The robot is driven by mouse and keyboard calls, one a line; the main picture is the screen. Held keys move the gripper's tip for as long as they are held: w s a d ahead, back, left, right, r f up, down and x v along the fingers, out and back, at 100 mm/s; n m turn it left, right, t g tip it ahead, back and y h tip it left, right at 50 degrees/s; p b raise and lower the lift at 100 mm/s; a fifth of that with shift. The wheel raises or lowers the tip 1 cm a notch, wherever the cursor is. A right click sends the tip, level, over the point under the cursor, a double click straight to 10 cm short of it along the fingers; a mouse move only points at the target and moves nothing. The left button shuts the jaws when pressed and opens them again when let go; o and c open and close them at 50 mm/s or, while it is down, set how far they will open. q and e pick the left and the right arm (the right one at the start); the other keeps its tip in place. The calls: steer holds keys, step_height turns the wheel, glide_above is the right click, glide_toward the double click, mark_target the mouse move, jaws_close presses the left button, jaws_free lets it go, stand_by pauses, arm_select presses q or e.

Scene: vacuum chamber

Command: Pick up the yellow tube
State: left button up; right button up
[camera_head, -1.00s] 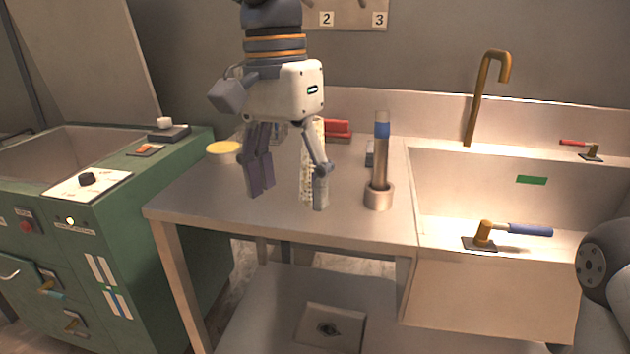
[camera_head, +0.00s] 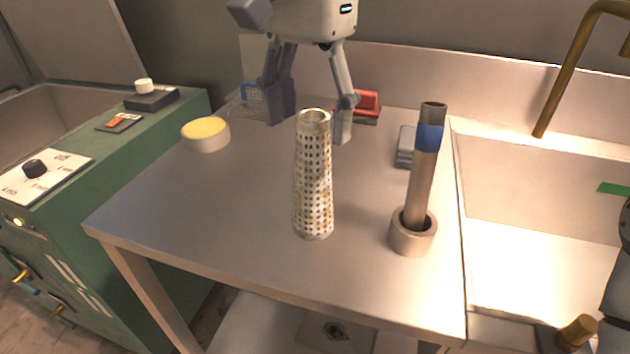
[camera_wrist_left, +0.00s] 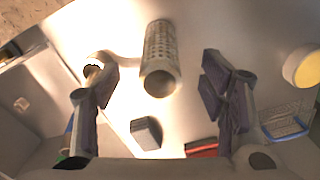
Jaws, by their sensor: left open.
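A pale, yellowish-white tube full of holes (camera_head: 313,180) stands upright on the metal table (camera_head: 240,215), near its middle. It also shows in the left wrist view (camera_wrist_left: 161,55), its open end facing the camera. My left gripper (camera_head: 309,105) is open and empty, behind the perforated tube in the head view. In the left wrist view the spread fingers (camera_wrist_left: 158,92) lie on either side of the tube, without visible contact. A brown tube with a blue band (camera_head: 421,185) leans slightly in a round holder (camera_head: 412,241) to the right.
A round yellow-topped container (camera_head: 205,135) sits at the table's left. A red object (camera_head: 367,104) and a grey block (camera_head: 405,147) lie toward the back. A sink (camera_head: 530,200) with a brown faucet (camera_head: 570,70) adjoins the right edge. The table's front left is bare.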

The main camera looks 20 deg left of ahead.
mark_target(312, 157)
arm_select(q)
steer(key=f, duration=0.6)
steer(key=shift+w+d+f, duration=0.1)
steer(key=shift+w+f, duration=0.2)
steer(key=c, duration=1.4)
